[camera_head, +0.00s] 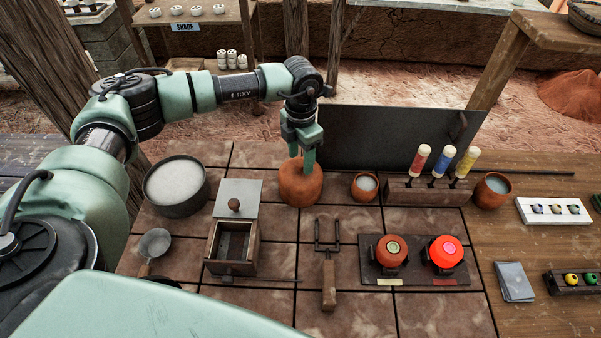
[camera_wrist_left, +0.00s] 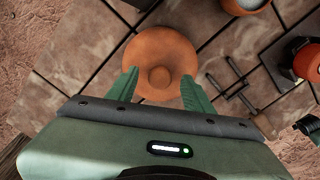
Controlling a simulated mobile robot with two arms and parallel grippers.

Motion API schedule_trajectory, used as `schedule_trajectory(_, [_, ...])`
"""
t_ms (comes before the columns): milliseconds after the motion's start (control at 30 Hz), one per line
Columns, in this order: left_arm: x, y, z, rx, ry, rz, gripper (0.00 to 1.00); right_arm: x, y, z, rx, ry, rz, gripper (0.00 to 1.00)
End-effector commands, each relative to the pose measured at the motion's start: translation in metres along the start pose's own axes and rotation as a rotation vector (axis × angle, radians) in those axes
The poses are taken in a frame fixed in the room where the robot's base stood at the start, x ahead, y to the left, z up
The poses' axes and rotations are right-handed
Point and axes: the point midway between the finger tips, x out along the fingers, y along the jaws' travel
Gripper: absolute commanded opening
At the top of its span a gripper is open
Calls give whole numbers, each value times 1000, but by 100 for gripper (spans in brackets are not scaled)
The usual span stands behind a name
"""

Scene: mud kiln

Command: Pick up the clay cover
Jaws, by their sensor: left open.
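The clay cover (camera_head: 300,187) is a round orange-brown lid-like piece with a small knob on top. It sits on the tiled table just right of the wooden box with the grey lid. In the left wrist view the clay cover (camera_wrist_left: 160,50) shows from above, its knob between the fingertips. My left gripper (camera_head: 303,160) points down over the cover, fingers open on either side of the knob; it also shows in the left wrist view (camera_wrist_left: 160,88). Whether the fingers touch the cover cannot be told. My right gripper is not in view.
A grey bowl of white powder (camera_head: 176,183) and a wooden box (camera_head: 232,240) stand to the left. A dark upright panel (camera_head: 385,138) rises behind. A small clay cup (camera_head: 365,187), a bottle rack (camera_head: 425,193) and a two-button panel (camera_head: 415,278) are to the right. A fork-like tool (camera_head: 328,285) lies in front.

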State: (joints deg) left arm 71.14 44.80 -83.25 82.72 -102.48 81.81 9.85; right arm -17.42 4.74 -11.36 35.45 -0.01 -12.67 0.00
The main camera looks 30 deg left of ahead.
Motion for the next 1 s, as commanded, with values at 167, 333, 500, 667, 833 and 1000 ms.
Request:
schedule_trajectory(167, [8,0,0,1,-1,0,51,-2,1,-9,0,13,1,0])
schedule_trajectory(333, [8,0,0,1,-1,0,43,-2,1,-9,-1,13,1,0])
schedule_trajectory(500, [8,0,0,1,-1,0,0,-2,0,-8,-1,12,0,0])
schedule_trajectory(667, [7,0,1,1,-3,0,0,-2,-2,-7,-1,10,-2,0])
schedule_trajectory(833, [6,0,1,1,-3,0,0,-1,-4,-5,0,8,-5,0])
schedule_trajectory(1000, [-4,0,1,0,-4,1,0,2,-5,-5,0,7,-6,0])
